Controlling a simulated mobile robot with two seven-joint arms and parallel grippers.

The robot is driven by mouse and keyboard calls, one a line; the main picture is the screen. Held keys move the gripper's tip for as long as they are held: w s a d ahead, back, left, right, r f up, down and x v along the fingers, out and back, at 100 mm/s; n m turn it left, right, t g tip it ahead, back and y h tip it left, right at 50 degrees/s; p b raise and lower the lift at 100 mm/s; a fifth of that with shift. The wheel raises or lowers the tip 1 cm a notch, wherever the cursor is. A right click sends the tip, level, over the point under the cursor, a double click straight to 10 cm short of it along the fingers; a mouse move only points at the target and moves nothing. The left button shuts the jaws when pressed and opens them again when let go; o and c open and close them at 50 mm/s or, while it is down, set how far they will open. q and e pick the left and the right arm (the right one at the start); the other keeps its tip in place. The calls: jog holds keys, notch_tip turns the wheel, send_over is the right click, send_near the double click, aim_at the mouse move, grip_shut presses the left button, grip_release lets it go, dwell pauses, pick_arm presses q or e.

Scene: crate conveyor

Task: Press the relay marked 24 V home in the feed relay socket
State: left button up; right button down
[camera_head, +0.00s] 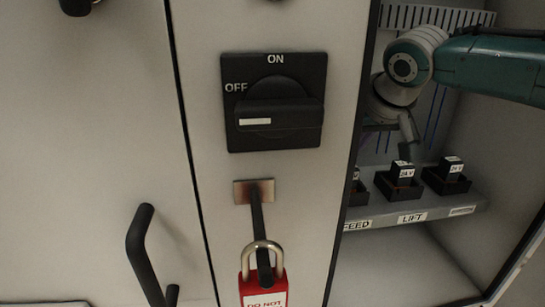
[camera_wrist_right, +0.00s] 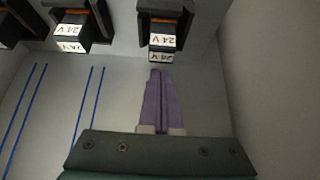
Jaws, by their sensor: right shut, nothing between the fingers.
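The feed relay (camera_head: 355,176) stands in its socket above the FEED label (camera_head: 357,225), partly hidden by the panel edge. Another relay marked 24 V (camera_head: 404,172) stands above the LIFT label (camera_head: 411,218). In the right wrist view, labels are upside down. There, my right gripper (camera_wrist_right: 157,72) is shut and empty. Its purple fingertips point at the top of the right-hand 24 V relay (camera_wrist_right: 162,42), apparently the feed one. Touching or apart, I cannot tell. Whether this relay is fully seated is also unclear. My left gripper is out of view.
A third relay (camera_head: 450,168) stands at the row's right end. The panel with the OFF/ON switch (camera_head: 275,115) and red padlock (camera_head: 264,288) borders the opening on the left. The cabinet's side wall (camera_wrist_right: 275,90) is close to the gripper. Blue lines (camera_wrist_right: 90,100) run along the back plate.

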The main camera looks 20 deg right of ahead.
jog(key=shift+f+b, duration=0.6)
jog(key=shift+f, duration=0.4)
dwell(0.8)
jog(key=shift+r, duration=0.1)
notch_tip(320, 180, up, 6)
jog(key=p, duration=0.7)
dwell(0.4)
